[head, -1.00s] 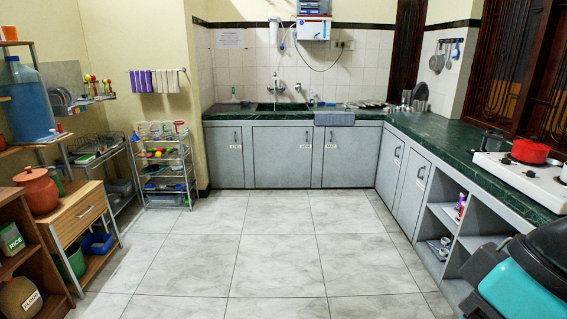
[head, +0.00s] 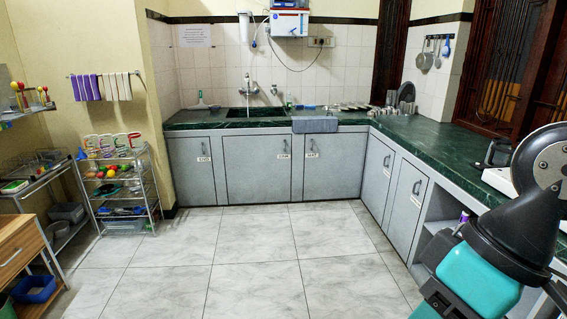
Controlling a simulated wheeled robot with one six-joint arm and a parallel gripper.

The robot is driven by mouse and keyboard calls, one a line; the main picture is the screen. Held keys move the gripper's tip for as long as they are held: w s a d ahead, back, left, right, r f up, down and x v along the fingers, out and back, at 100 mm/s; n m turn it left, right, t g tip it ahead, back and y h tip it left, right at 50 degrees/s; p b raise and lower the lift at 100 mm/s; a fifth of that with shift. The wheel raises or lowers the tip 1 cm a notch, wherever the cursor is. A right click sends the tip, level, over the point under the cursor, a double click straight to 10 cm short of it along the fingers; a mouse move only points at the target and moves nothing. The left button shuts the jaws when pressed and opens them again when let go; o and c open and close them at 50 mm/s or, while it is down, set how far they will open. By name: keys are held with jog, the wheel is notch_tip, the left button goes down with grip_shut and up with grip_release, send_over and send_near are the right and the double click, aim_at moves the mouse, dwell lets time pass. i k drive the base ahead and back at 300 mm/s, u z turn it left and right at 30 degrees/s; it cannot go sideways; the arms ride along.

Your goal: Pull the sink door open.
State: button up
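The sink door (head: 256,170) is the wide grey cabinet door below the sink (head: 258,112) on the far wall. It looks shut, flush with its neighbours. Its handle (head: 286,143) is near the upper right edge, with a small white label (head: 284,156) just below it; the lettering is too small to read surely. My teal and black arm shows at the lower right, well short of the cabinets. My gripper is not in view.
Open tiled floor (head: 240,245) lies before the cabinets. A wire rack (head: 122,190) stands left, and a wooden drawer unit (head: 20,250) is nearer left. A green counter (head: 440,152) with grey doors runs along the right. A grey mat (head: 315,125) hangs over the counter edge.

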aim_at(258, 168)
jog(key=u, duration=0.15)
jog(key=i, duration=4.8)
jog(key=u, duration=0.05)
